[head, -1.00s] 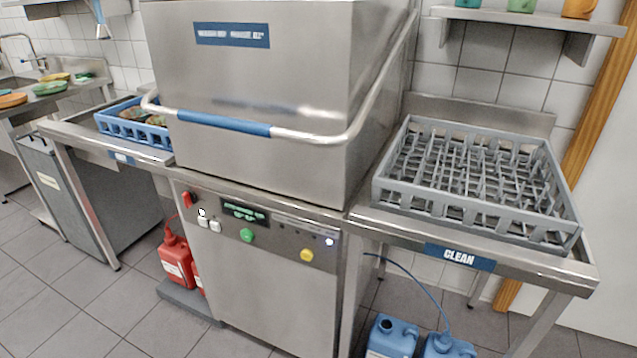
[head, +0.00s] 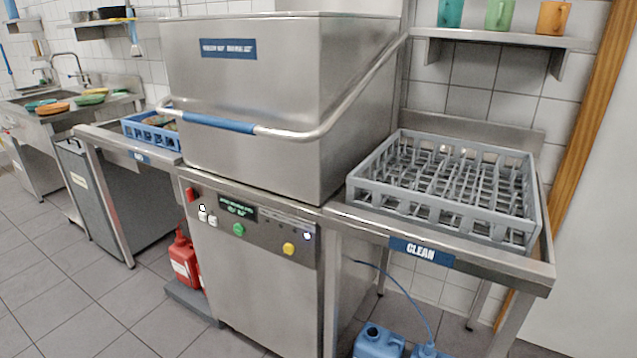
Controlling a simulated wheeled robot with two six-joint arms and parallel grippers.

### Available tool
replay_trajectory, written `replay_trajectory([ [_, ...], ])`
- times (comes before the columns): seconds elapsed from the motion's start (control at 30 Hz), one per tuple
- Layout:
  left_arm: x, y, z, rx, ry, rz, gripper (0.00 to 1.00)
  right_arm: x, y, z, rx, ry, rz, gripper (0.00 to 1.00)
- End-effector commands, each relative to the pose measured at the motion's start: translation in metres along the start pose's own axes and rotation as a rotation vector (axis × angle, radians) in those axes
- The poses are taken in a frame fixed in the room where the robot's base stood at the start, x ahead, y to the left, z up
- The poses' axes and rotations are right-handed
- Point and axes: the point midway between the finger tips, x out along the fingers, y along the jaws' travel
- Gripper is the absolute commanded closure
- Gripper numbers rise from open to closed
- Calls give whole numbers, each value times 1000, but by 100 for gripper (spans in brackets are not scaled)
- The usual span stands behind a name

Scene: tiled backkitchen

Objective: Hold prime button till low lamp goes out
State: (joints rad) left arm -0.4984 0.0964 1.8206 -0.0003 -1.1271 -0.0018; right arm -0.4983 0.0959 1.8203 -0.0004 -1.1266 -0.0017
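A steel hood dishwasher (head: 260,290) stands in the middle of the head view with its hood down. Its front panel has a red switch (head: 191,195), two small white buttons (head: 207,218), a lit display (head: 238,210), a green button (head: 239,229) and a yellow button (head: 289,249). A row of small lamps runs at the panel's right, and the end lamp (head: 308,236) glows bluish white. The labels are too small to read, so I cannot tell which button is prime or which lamp is low. Neither of my grippers is in view.
A grey rack (head: 450,238) sits on the clean-side table (head: 350,211) at right. A blue crate (head: 150,133) sits on the left table. Red canisters (head: 184,262) and blue canisters (head: 378,342) stand on the floor. The tiled floor (head: 80,315) at front left is clear.

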Motion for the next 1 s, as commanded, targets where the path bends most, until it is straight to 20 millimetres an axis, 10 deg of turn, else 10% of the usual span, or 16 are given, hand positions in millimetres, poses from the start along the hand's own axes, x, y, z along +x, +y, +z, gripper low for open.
replay_trajectory([
  [0.1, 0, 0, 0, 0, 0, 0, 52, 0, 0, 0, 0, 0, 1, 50],
  [0.37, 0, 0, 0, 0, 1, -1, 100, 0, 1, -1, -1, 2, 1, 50],
  [1.0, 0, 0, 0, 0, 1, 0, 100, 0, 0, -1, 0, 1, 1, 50],
])
